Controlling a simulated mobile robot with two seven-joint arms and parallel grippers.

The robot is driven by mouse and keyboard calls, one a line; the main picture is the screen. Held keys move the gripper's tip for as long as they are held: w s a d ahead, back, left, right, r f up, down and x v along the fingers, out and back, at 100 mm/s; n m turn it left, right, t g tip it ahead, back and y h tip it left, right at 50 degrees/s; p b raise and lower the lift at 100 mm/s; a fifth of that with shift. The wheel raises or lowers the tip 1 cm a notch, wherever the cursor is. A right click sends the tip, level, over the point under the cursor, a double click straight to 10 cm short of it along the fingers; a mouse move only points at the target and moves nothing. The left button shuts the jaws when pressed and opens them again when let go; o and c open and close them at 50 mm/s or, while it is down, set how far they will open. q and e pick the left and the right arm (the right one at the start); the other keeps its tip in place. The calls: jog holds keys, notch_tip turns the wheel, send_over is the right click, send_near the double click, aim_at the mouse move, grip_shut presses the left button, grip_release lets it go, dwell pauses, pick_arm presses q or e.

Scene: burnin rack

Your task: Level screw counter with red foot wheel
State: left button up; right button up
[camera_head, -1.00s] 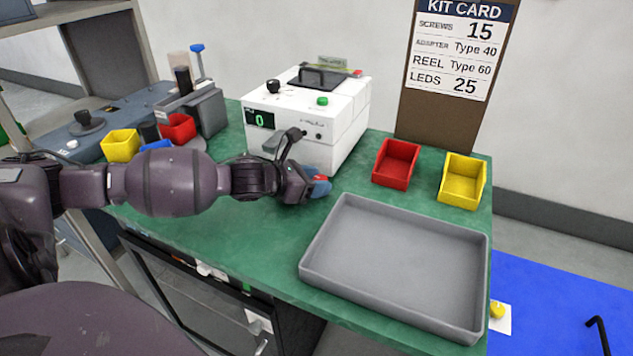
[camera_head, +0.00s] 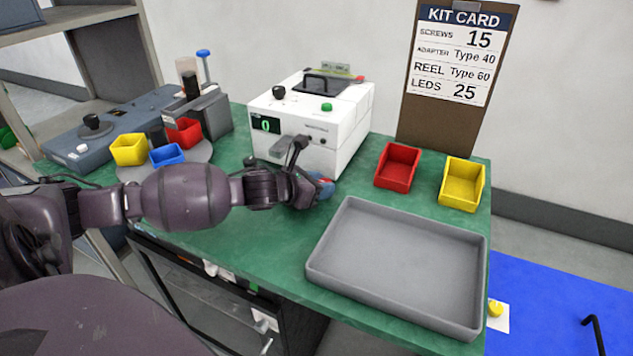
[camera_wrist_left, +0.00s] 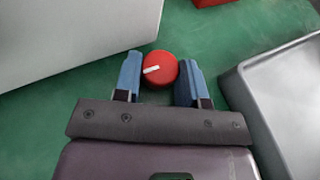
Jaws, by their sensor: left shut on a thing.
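The screw counter (camera_head: 345,130) is a white box with a dark display reading 0, a black knob, a green button and a black handle on top. It stands on the green bench. The red foot wheel (camera_wrist_left: 160,68), with a white mark on its top, sits low beside the counter's front corner. My left gripper (camera_head: 322,186) is at that corner, low over the bench. In the left wrist view its blue fingertips (camera_wrist_left: 158,78) are on both sides of the red wheel, shut on it. In the head view the wheel is mostly hidden by the fingers. My right gripper is not in view.
A grey tray (camera_head: 320,272) lies close to the right of the gripper. A red bin (camera_head: 397,166) and a yellow bin (camera_head: 461,184) stand behind it. Small yellow, red and blue bins stand at the left. A kit card (camera_head: 456,50) stands at the back.

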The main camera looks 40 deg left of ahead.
pick_arm(q)
jog(key=n+y+p, duration=0.3)
jog(key=y+p, duration=0.1)
jog(key=shift+d+r+n, duration=0.3)
jog(key=shift+r, duration=0.1)
jog(key=shift+f+n+y+p, duration=0.2)
jog(key=shift+n+y+p, duration=0.65)
jog(key=shift+y, duration=0.15)
jog(key=shift+f+n+y+p, duration=0.15)
jog(key=shift+n+y+p, duration=0.2)
jog(key=shift+y+p, duration=0.05)
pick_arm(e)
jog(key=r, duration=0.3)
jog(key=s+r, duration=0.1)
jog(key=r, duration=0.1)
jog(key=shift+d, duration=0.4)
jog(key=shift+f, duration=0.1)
pick_arm(q)
jog(key=shift+f, duration=0.15)
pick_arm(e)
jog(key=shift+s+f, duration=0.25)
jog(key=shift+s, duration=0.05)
